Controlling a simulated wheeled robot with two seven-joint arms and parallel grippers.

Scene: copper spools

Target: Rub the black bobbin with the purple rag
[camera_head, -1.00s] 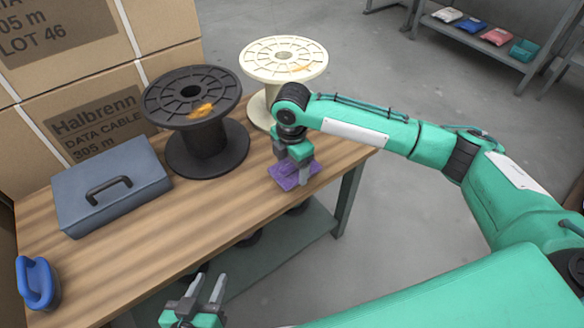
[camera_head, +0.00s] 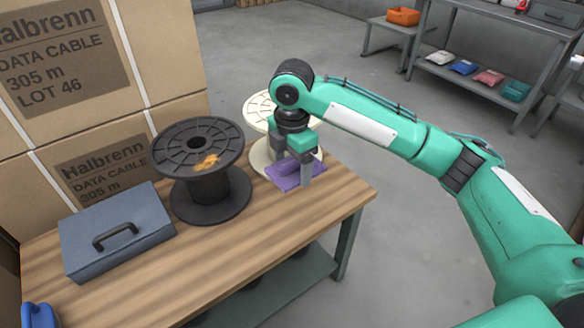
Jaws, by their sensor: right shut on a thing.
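The black bobbin (camera_head: 181,140) stands upright on the wooden table (camera_head: 268,225), left of my right gripper. An orange smear (camera_head: 206,162) marks its top flange. The purple rag (camera_head: 288,183) is in my right gripper (camera_head: 295,172), whose jaws are shut on it. The gripper points down and holds the rag in front of the cream spool, right of the black bobbin and apart from it. The rag looks lifted a little above the table. My left gripper is out of view.
The cream spool (camera_head: 257,106) stands behind my right gripper, partly hidden by it. A grey-blue metal box (camera_head: 150,215) and a blue object (camera_head: 40,316) are at left. Cardboard boxes (camera_head: 165,50) stack behind. The table's front middle is clear.

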